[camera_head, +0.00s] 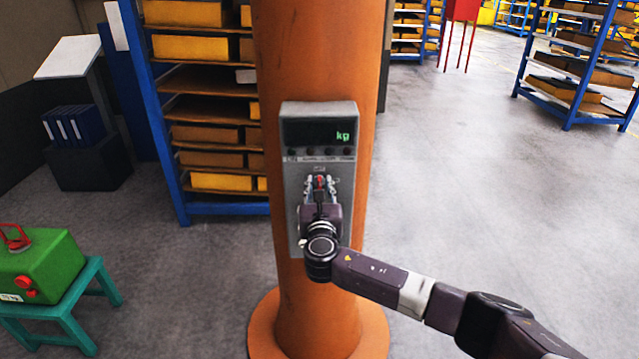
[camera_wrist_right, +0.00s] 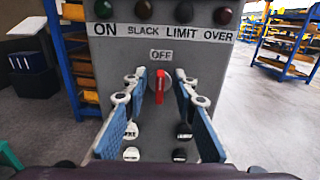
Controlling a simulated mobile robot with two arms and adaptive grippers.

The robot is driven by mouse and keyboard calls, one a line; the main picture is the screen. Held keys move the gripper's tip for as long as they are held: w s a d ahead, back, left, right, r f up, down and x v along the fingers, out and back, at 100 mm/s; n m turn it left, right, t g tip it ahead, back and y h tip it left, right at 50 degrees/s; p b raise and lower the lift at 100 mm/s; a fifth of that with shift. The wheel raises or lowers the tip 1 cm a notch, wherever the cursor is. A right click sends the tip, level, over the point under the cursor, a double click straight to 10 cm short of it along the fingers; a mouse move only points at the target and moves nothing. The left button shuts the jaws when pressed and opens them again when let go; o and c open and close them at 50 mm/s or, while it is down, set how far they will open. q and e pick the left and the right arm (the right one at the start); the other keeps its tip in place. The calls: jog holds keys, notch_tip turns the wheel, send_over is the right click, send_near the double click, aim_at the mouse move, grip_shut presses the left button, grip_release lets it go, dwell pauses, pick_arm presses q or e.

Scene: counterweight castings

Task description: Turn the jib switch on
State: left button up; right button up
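The jib switch is a small red lever (camera_wrist_right: 162,86) on the grey control box (camera_head: 318,170), which is fixed to the orange column (camera_head: 320,40). In the right wrist view the lever stands upright just below the OFF label (camera_wrist_right: 161,56). It also shows as a red spot in the head view (camera_head: 320,182). My right gripper (camera_head: 320,187) is in front of the box with its two fingers apart, one on each side of the lever; in the wrist view a gap shows on both sides. Whether the lever lies between the tips in depth is unclear. My left gripper is out of view.
Above the lever is a row of dark lamps marked ON, SLACK, LIMIT and OVER, and a display (camera_head: 318,132) reading kg. A green case (camera_head: 45,268) sits on a teal stool (camera_head: 70,310) at left.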

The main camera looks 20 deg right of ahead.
grip_shut()
jog(key=shift+f, duration=0.1)
dwell(0.4)
jog(key=m+b, duration=0.3)
jog(key=m, duration=0.1)
jog(key=m+b, duration=0.3)
jog(key=m, duration=0.1)
jog(key=d+f+m+b, duration=0.1)
jog(key=m+b, duration=0.2)
jog(key=m, duration=0.1)
jog(key=shift+s, duration=0.1)
jog(key=m+b, duration=0.2)
jog(key=m, duration=0.1)
jog(key=shift+f+m, duration=0.1)
jog(key=shift+m, duration=0.3)
jog(key=shift+m+b, duration=0.85)
jog(key=shift+m, duration=0.15)
